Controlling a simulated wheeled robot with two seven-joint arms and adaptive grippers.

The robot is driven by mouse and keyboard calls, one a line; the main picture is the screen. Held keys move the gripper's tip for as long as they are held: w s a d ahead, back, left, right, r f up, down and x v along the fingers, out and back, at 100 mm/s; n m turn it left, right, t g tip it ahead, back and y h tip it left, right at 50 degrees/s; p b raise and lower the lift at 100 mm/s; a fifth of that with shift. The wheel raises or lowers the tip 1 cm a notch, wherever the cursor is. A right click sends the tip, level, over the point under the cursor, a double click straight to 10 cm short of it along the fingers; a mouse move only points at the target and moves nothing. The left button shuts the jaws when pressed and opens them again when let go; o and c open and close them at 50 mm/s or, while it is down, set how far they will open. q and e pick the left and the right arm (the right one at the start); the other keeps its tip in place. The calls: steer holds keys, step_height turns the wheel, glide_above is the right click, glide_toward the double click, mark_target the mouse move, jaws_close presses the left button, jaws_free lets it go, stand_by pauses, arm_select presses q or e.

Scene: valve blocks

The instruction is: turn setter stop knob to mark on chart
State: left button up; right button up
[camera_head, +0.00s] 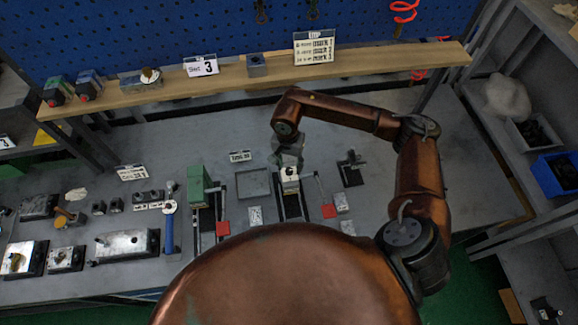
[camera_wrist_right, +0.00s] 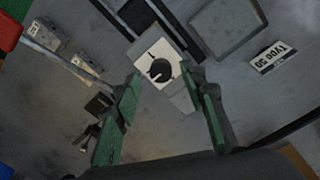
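The setter stop knob (camera_wrist_right: 161,70) is a round black knob with a pale pointer line on a white plate (camera_wrist_right: 150,50), seen from above in the right wrist view. In the head view the white block that bears it (camera_head: 290,186) sits on a dark rail, just below my right gripper (camera_head: 288,160). My right gripper also shows in the right wrist view (camera_wrist_right: 165,110), its green-padded fingers spread apart, one on each side of the knob's block, with nothing between the pads. The chart (camera_head: 314,48) stands on the wooden shelf; its small text is hard to read. My left gripper is not in view.
A "Type 50" label (camera_wrist_right: 273,57) lies beside the rail. A green block (camera_head: 198,186) stands on a rail to the left, with red pads (camera_head: 329,211) near the rails. A black fixture (camera_head: 351,168) stands to the right. The wooden shelf (camera_head: 400,60) runs behind.

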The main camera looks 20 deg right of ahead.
steer(key=shift+f, duration=0.9)
steer(key=shift+c, duration=0.3)
steer(key=shift+a, duration=0.1)
jaws_close()
